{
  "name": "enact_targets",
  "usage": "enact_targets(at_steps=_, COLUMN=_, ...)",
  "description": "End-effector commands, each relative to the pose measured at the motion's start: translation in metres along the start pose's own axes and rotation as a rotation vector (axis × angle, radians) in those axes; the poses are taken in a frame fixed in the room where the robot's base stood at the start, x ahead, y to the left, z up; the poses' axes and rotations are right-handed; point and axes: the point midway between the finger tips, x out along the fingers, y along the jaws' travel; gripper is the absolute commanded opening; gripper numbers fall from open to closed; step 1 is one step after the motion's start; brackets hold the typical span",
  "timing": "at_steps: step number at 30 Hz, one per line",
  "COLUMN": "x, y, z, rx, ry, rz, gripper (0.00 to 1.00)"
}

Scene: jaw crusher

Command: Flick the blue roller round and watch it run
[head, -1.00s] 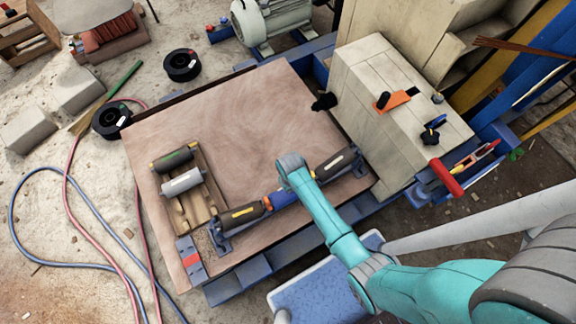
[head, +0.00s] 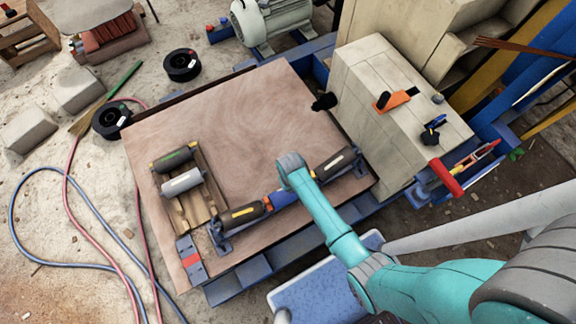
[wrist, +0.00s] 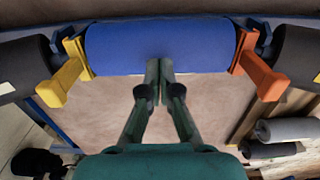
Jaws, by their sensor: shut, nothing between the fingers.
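The blue roller (wrist: 160,40) lies across the top of the wrist view, between a yellow bracket (wrist: 66,72) on the left and an orange bracket (wrist: 258,68) on the right. In the head view, part of the blue roller (head: 283,197) shows beside my arm, in line with dark rollers at both ends. My gripper (wrist: 160,66) is shut and empty. Its fingertips overlap the near edge of the blue roller, about mid-length; I cannot tell whether they touch it. In the head view my wrist hides the fingers.
Dark rollers (head: 242,214) (head: 335,163) flank the blue one. A wooden pallet (head: 205,203) with a green-marked roller (head: 174,158) and a grey roller (head: 182,182) stands on the brown board (head: 235,115). A beige block (head: 390,110) rises at the right. The board's middle is clear.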

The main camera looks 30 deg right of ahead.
Motion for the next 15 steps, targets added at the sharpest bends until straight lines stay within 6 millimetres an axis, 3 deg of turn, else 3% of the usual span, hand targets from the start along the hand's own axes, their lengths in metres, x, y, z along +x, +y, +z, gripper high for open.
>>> enact_targets(at_steps=15, x=-0.001, y=0.0, z=-0.05, rx=0.0, ry=0.001, rz=0.0, gripper=0.0)
